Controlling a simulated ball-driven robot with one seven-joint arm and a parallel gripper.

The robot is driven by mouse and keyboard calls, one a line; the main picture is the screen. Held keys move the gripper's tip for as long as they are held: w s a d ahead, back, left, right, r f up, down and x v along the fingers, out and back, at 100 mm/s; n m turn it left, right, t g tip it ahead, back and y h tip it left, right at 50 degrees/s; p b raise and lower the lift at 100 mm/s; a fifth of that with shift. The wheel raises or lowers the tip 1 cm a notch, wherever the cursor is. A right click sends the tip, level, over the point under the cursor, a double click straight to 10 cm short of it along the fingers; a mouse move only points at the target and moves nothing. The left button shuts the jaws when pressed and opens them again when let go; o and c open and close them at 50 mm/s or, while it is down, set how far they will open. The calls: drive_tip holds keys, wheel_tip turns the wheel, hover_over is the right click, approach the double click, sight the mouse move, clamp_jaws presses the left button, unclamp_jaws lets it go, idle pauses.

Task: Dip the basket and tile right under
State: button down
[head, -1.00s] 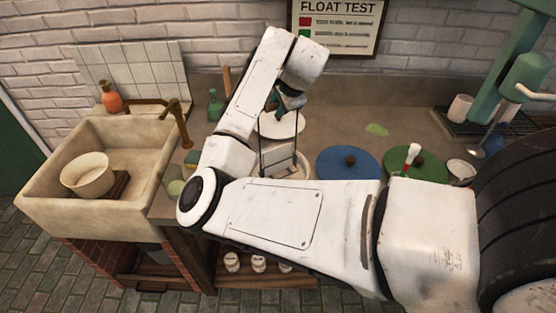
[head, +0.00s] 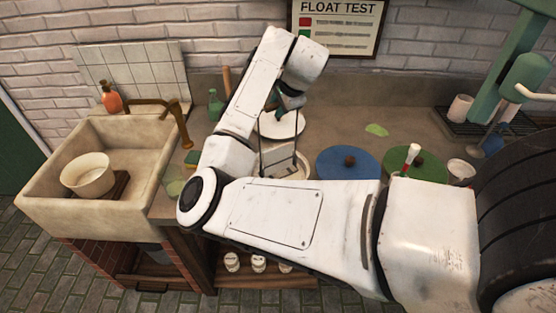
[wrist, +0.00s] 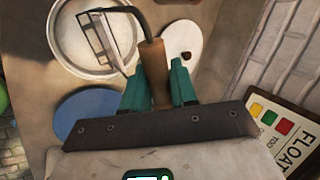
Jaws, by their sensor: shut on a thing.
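My gripper (wrist: 156,88) is shut on the wooden handle (wrist: 153,62) of the wire basket (wrist: 98,20). A dark bent rod runs from the handle to the basket. The pale tile (wrist: 104,38) sits in the basket. Both are at the white round tub (wrist: 62,52), within its rim in the wrist view. In the head view the basket's wires (head: 262,155) run down into the tub, and my forearm hides the tub's near side. I cannot tell how much of the tile is under the liquid.
A white lid (head: 282,126) with a brown knob lies behind the tub. A blue lid (head: 335,165) and a green lid (head: 432,168), with a red-and-white tool by it, lie to the right. A sink (head: 60,150) with a bowl (head: 88,178) is at the left.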

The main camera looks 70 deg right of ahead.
drive_tip(key=shift+r+p, duration=2.95)
drive_tip(key=shift+r, duration=0.6)
